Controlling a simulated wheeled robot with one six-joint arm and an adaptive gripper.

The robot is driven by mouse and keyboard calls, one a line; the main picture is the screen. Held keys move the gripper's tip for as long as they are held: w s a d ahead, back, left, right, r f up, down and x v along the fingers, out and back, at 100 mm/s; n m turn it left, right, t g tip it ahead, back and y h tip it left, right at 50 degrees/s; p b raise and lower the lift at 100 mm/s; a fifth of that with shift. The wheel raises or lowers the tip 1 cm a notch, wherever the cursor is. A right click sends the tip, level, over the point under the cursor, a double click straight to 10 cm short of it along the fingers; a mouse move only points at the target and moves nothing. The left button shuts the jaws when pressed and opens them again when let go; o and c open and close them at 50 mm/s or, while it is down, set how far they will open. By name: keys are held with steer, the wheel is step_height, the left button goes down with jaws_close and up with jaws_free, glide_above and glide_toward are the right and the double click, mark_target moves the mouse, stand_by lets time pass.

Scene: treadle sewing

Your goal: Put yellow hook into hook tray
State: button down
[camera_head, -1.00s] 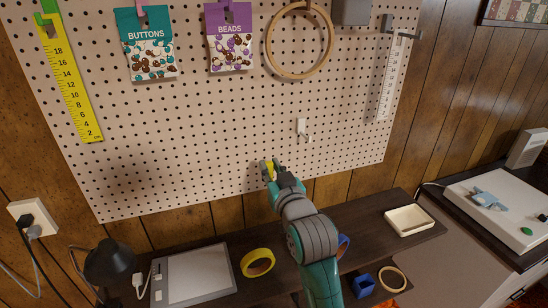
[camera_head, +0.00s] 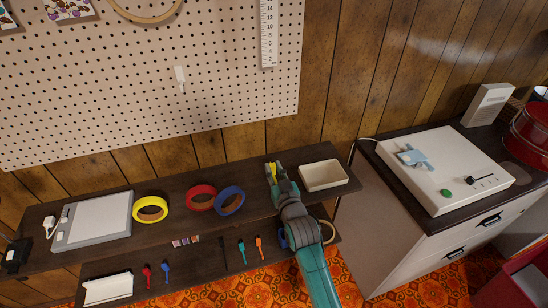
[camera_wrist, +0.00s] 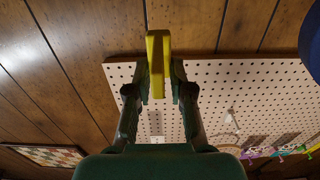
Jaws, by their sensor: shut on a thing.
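The yellow hook (camera_wrist: 158,62) is pinched between the two fingers of my gripper (camera_wrist: 159,85) in the wrist view. In the head view, my gripper (camera_head: 273,172) is at the right part of the upper shelf, with a bit of yellow showing between its fingers. The hook tray seems to be the cream rectangular tray (camera_head: 342,184) just right of my gripper, on the shelf's right end. The tray looks empty. The hook is apart from the tray, to its left. My gripper hides part of the shelf behind it.
A white hook (camera_head: 181,88) hangs on the pegboard (camera_head: 230,70). A lower shelf holds small tools. A cabinet with a white device (camera_head: 440,190) stands right.

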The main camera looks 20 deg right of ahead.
steer(key=shift+s+d+f, duration=0.2)
steer(key=shift+d+f, duration=0.3)
steer(key=shift+f, duration=2.45)
steer(key=shift+f, duration=0.35)
steer(key=c, duration=1)
jaws_free()
steer(key=shift+o, duration=0.2)
steer(key=shift+s+f, duration=0.1)
steer(key=shift+s, duration=0.5)
steer(key=s, duration=1)
steer(key=shift+s, duration=0.4)
